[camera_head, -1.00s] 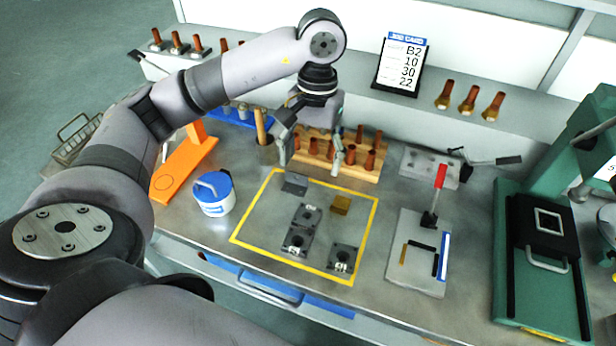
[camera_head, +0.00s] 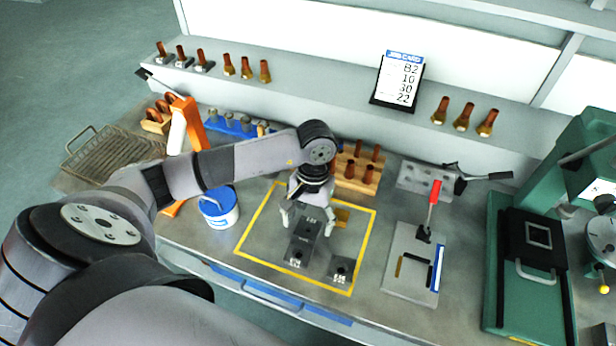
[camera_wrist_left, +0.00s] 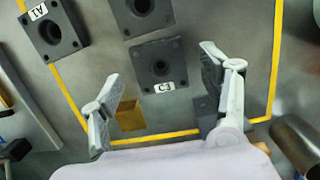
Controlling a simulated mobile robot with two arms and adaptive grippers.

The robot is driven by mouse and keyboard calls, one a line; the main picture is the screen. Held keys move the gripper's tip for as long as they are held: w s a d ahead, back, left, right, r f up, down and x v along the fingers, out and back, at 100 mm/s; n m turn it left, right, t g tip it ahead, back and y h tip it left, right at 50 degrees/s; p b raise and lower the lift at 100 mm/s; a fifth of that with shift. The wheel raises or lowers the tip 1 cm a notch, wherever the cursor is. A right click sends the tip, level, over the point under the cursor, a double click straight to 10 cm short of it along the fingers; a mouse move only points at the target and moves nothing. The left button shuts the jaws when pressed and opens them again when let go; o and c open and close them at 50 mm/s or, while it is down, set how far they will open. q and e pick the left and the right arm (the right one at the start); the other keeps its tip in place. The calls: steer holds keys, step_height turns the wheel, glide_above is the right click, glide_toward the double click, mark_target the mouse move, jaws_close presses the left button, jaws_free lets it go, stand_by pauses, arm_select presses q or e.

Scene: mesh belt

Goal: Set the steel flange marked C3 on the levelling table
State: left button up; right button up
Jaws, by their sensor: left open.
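The flange marked C3 (camera_wrist_left: 160,66) is a dark square block with a round bore and a white label, lying flat. It also shows in the head view (camera_head: 312,217), partly hidden by the gripper. My left gripper (camera_head: 308,222) is open above it. In the left wrist view the fingers (camera_wrist_left: 160,82) stand apart on either side of it, and I see no contact. Two similar flanges lie nearby, one at the front (camera_head: 298,254) and one to the right (camera_head: 341,269). A round grey plate (camera_head: 603,240) at the right edge may be the levelling table; I cannot be sure.
A yellow outline frames the flanges. A brass block (camera_wrist_left: 130,116) and a grey block (camera_wrist_left: 205,106) lie close to the fingers. A wooden rack (camera_head: 357,180) stands behind, a blue-lidded tub (camera_head: 219,208) left, a red-handled clamp fixture (camera_head: 412,262) and a green press (camera_head: 535,265) right.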

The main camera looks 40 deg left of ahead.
arm_select(q)
steer(key=shift+f, duration=0.55)
jaws_close()
stand_by(0.5)
steer(key=shift+r, duration=0.1)
